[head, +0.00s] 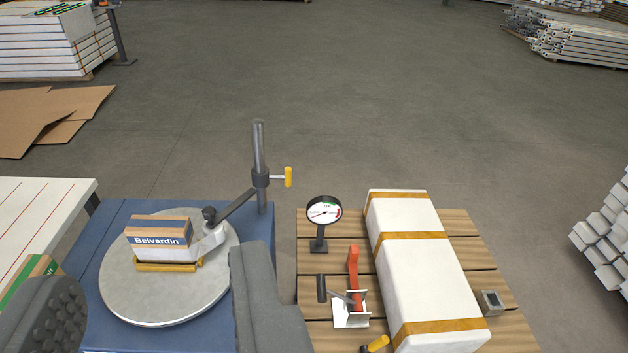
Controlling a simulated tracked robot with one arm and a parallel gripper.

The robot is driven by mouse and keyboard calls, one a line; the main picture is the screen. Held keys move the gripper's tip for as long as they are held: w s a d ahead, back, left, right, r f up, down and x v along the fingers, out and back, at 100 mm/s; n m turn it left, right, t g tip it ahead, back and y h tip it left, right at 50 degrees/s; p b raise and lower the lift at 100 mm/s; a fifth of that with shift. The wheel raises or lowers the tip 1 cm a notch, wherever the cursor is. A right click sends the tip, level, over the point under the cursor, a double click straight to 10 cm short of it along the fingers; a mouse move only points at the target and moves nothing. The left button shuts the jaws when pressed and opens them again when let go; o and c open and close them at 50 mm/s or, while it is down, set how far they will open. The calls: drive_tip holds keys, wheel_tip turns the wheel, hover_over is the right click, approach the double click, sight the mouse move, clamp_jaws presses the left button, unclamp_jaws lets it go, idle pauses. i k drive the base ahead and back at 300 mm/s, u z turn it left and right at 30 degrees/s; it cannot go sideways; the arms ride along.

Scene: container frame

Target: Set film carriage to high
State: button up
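A grey post (259,143) stands at the back right of the blue machine base (112,232). A dark collar, which looks like the film carriage (260,179), sits around the post below its top. A yellow handle (288,177) sticks out to its right. Nothing shows gripped; the carriage is farther off, beyond the right finger.
A Belvardin box (159,230) sits on the round turntable (155,308). Right, a slatted pallet (463,230) bears a strapped white package (420,265), a dial gauge (324,212) and a red-levered tool (354,270). A white table (40,205) stands left.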

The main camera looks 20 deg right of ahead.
sight(260, 181)
drive_tip(key=u, duration=0.2)
drive_tip(key=i, duration=0.95)
drive_tip(key=z, duration=0.1)
